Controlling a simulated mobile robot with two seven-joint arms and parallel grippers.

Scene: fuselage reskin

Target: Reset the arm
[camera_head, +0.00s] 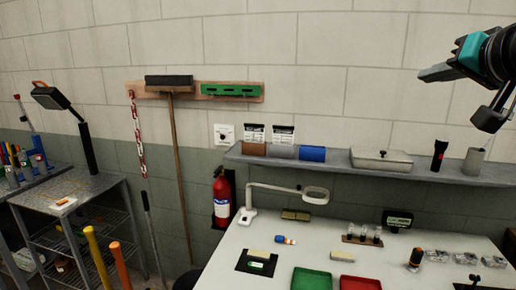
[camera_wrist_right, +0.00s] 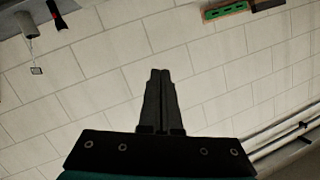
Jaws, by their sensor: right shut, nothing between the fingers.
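My right gripper (camera_head: 436,72) is raised at the upper right of the head view, in front of the block wall and above the wall shelf. Its fingers point left. In the right wrist view the two dark fingers (camera_wrist_right: 160,100) are together with nothing between them, and the pale wall (camera_wrist_right: 95,95) lies beyond. My left gripper and arm are not in view.
A grey shelf (camera_head: 330,166) holds boxes, a metal case (camera_head: 381,159) and a black and red flashlight (camera_head: 438,154). Below it a white table (camera_head: 240,240) carries a magnifier lamp (camera_head: 315,195), green and red trays and small parts. A fire extinguisher (camera_head: 222,198) hangs left of the table. The air around my right gripper is clear.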

